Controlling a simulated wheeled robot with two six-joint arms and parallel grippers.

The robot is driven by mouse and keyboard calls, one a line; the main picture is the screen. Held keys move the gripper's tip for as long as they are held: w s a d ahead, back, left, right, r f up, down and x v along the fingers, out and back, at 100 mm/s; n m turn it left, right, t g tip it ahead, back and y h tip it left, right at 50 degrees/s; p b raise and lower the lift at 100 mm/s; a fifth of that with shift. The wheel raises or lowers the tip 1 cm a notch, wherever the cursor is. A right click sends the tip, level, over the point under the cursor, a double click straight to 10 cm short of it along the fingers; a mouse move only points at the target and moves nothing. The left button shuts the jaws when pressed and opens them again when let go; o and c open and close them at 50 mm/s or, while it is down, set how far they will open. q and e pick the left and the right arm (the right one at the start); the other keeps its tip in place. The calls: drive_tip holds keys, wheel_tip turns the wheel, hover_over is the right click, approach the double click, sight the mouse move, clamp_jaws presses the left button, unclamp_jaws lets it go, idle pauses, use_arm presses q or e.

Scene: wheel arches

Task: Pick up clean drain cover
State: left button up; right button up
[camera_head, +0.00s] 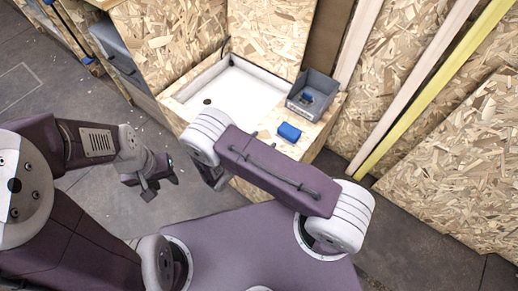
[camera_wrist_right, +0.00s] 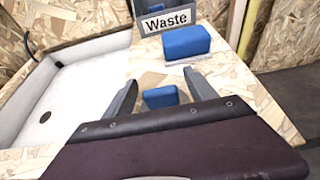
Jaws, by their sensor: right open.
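A small blue piece (camera_wrist_right: 160,97) lies on the wooden counter between the fingers of my right gripper (camera_wrist_right: 162,73) in the right wrist view. I cannot tell for sure that this is the clean drain cover. The right gripper is open and its fingers stand apart on either side of the piece. In the head view my right arm hides that piece and most of the gripper. My left gripper (camera_head: 158,184) is open and empty, above the floor left of the counter. The white sink (camera_wrist_right: 78,88) has a dark round drain hole (camera_wrist_right: 45,117).
A larger blue block (camera_wrist_right: 187,42) lies on the counter beyond the gripper; it also shows in the head view (camera_head: 289,131). A grey bin labelled Waste (camera_wrist_right: 165,18) stands behind it, with something blue (camera_head: 308,97) inside. Chipboard walls rise behind.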

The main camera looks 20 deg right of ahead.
sight(266, 143)
drive_tip(key=shift+w+d+f, duration=0.25)
drive_tip(key=shift+w+d, duration=0.15)
drive_tip(key=shift+d, duration=0.05)
clamp_jaws()
drive_tip(key=shift+r+p, duration=0.3)
drive_tip(key=shift+r, duration=0.3)
drive_tip(key=r+p, duration=0.1)
drive_tip(key=r, duration=0.1)
drive_tip(key=d+r+p, duration=0.1)
drive_tip(key=r, duration=0.1)
drive_tip(key=shift+s, duration=0.15)
drive_tip(key=s+d+r+p, duration=0.1)
drive_tip(key=d+r, duration=0.1)
drive_tip(key=d, duration=0.1)
drive_tip(key=d+r+p, duration=0.1)
drive_tip(key=d+r, duration=0.1)
drive_tip(key=d, duration=0.2)
drive_tip(key=s+d+r+p, duration=0.1)
drive_tip(key=d+r, duration=0.1)
drive_tip(key=d, duration=0.1)
drive_tip(key=shift+s+d, duration=0.15)
drive_tip(key=shift+s, duration=0.15)
